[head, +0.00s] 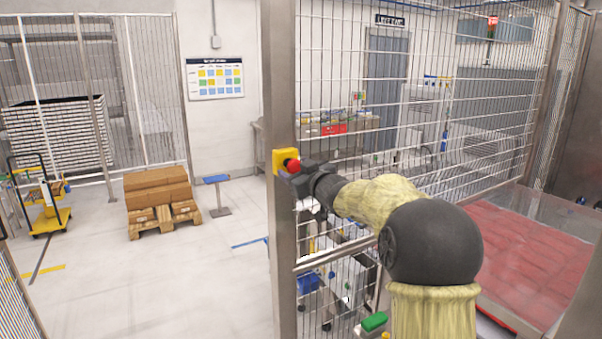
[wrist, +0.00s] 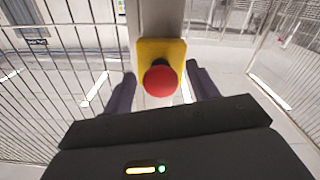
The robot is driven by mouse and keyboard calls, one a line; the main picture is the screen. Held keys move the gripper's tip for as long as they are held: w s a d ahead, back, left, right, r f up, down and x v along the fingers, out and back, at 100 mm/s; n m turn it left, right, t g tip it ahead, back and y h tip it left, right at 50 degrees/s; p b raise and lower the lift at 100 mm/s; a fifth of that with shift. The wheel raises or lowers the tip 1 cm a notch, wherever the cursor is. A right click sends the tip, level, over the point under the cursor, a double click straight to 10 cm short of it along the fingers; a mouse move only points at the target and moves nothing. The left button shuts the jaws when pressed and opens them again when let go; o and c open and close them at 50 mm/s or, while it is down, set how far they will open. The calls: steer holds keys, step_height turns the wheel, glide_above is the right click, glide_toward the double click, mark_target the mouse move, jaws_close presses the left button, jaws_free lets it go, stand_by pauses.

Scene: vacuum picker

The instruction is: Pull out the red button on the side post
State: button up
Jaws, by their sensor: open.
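The red button (head: 293,165) sits on a yellow box (head: 278,158) fixed to the grey side post (head: 283,220). In the wrist view the round red button (wrist: 161,80) stands out from its yellow plate (wrist: 174,49) on the post (wrist: 152,18). My gripper (head: 291,172) is right at the button in the head view. In the wrist view its two dark fingers (wrist: 160,88) are spread, one on each side of the button, with gaps between. Nothing is held. Whether the fingertips reach past the button's head is hard to tell.
Wire mesh fence (head: 420,100) runs right from the post. A pallet with brown boxes (head: 158,195) and a yellow trolley (head: 45,205) stand at the left. The floor (head: 150,275) left of the post is clear.

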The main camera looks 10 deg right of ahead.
steer(key=b+v, duration=0.5)
steer(key=v, duration=1.2)
steer(key=shift+s, duration=0.2)
steer(key=shift+r, duration=0.1)
steer(key=s+f+m+g+h, duration=0.3)
steer(key=f, duration=0.8)
steer(key=s+f+m+g+h, duration=0.3)
steer(key=f, duration=0.7)
steer(key=s+a+f+g, duration=0.2)
steer(key=s+f+g, duration=0.2)
steer(key=s+f, duration=0.3)
steer(key=s+a+f+g, duration=0.3)
steer(key=s+f, duration=0.4)
steer(key=s, duration=0.3)
steer(key=shift+a+m+g, duration=0.3)
steer(key=shift+g, duration=0.5)
steer(key=shift+w+f, duration=0.1)
